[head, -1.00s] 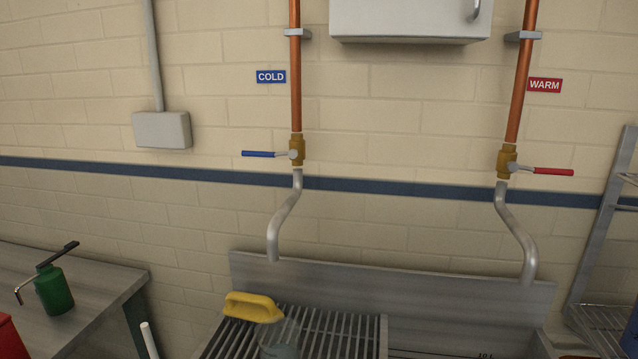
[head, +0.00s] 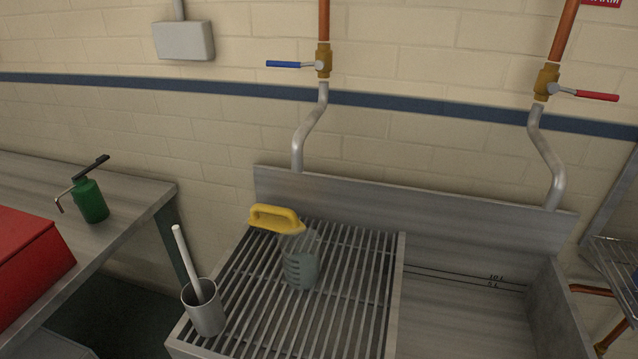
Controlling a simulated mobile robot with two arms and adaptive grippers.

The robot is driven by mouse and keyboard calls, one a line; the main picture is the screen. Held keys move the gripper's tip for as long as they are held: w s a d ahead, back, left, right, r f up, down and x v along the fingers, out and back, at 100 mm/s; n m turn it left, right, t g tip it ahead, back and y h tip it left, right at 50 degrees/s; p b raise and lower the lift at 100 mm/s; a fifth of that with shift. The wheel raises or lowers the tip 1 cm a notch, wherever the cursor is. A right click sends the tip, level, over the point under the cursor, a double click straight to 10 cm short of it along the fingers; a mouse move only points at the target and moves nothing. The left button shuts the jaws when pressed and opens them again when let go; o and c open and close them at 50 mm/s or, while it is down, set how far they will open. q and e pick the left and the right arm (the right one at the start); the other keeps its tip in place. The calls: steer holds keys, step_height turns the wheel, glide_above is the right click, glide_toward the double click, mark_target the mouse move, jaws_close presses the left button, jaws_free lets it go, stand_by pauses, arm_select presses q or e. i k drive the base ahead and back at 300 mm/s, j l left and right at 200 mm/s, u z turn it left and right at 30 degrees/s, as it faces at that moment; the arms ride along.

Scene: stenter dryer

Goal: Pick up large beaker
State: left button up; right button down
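A clear, greyish beaker (head: 301,262) stands on the slatted metal rack (head: 345,320) over the left part of the sink. Which of these vessels is the large beaker is not marked. Neither of my grippers is in view.
A steel table (head: 130,205) at left holds a green pump bottle (head: 90,200) and a red box (head: 28,262). A wire shelf (head: 612,255) stands at right.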

mark_target(300, 246)
steer(key=k+j+z, duration=0.1)
steer(key=k+z, duration=0.7)
